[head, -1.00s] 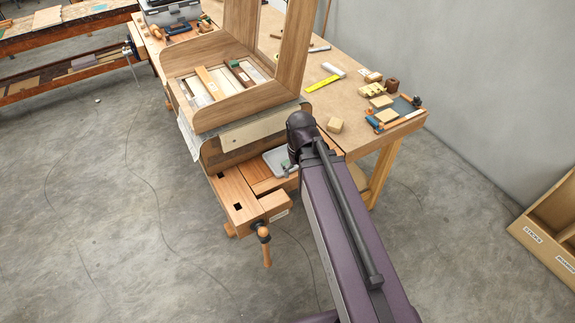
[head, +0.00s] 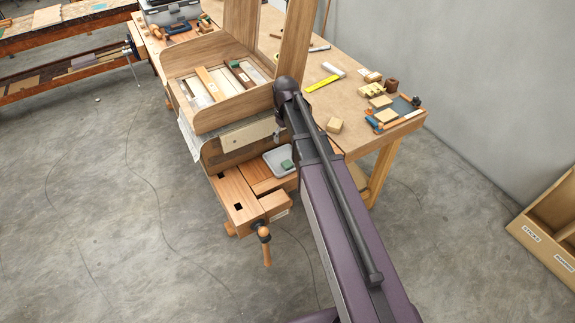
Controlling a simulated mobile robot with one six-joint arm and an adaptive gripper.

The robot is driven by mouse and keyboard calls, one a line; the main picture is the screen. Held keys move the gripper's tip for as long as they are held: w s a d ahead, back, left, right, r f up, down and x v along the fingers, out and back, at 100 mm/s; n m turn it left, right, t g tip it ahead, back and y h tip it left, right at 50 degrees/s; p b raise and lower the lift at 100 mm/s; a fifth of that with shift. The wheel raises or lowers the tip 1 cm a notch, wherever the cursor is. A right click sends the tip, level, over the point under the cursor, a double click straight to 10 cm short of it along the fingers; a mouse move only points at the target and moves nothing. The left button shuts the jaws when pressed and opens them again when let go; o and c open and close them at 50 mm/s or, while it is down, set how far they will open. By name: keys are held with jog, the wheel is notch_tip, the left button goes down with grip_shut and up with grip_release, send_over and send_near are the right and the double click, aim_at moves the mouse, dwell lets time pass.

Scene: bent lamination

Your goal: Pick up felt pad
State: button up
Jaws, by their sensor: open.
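A small dark green block (head: 287,165), which looks like the felt pad, lies in a shallow light grey tray (head: 272,161) near the front end of the workbench. My gripper (head: 277,136) is mostly hidden behind my own dark arm; only a small grey part shows, beside the curved wooden form and up-picture from the tray. It is open and apart from the green block.
A large bent wooden form (head: 217,115) with a compartment of strips stands left of my arm. The vise (head: 264,235) juts from the bench front. A small wooden block (head: 334,125), a yellow ruler (head: 322,83) and several tools lie at right.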

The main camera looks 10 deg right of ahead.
jog(key=shift+f, duration=0.15)
jog(key=b, duration=0.9)
send_over(286, 162)
jog(key=f, duration=0.8)
jog(key=shift+s+f, duration=0.2)
jog(key=shift+s, duration=0.05)
jog(key=shift+w+f+b, duration=0.2)
jog(key=shift+f+b, duration=2.25)
jog(key=shift+f, duration=0.15)
jog(key=shift+c, duration=0.2)
jog(key=c, duration=0.7)
